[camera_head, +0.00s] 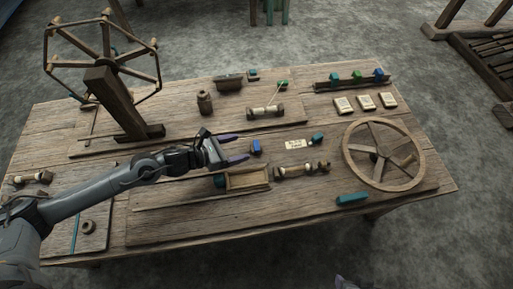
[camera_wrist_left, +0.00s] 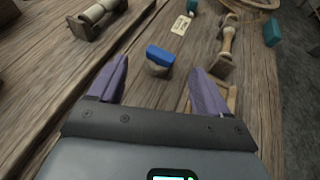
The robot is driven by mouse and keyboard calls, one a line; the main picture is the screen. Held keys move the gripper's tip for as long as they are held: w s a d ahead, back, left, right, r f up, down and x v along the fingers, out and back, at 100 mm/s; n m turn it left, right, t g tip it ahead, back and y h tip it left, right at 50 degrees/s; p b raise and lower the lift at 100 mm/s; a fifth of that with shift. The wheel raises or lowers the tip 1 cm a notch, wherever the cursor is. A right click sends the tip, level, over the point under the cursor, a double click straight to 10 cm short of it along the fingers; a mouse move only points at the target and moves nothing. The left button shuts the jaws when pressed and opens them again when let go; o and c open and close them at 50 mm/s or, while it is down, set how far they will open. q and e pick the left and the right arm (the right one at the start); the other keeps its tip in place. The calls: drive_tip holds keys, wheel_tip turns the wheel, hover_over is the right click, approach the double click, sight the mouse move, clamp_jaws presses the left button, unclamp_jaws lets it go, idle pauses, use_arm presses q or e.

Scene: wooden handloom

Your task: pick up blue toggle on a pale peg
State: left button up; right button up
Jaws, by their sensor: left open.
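The blue toggle (camera_head: 256,146) is a small blue block near the middle of the table. Of my right gripper, at most a small purplish tip shows at the bottom edge of the head view.
A shallow wooden tray (camera_head: 250,186) lies just in front of the left gripper. A pale spool on a stand (camera_head: 302,170) and a paper label (camera_head: 297,144) lie right of the toggle. A spoked wheel (camera_head: 366,136) is farther right. A tall reel stand (camera_head: 121,105) rises behind my left arm.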

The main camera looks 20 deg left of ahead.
sight(257, 145)
use_arm(q)
drive_tip(key=shift+x, duration=0.8)
drive_tip(key=shift+w+d+f+b, duration=0.2)
drive_tip(key=shift+w+f+b, duration=0.1)
drive_tip(key=shift+b, duration=0.2)
drive_tip(key=b+x, duration=0.2)
drive_tip(key=x, duration=0.2)
drive_tip(key=shift+s+d+f, duration=0.1)
drive_tip(key=shift+s+f, duration=0.05)
drive_tip(key=shift+s, duration=0.05)
drive_tip(key=shift+w+d, duration=0.2)
drive_tip(key=shift+w, duration=0.05)
drive_tip(key=shift+s+a, duration=0.1)
drive_tip(key=shift+c, duration=0.9)
drive_tip(key=c, duration=1)
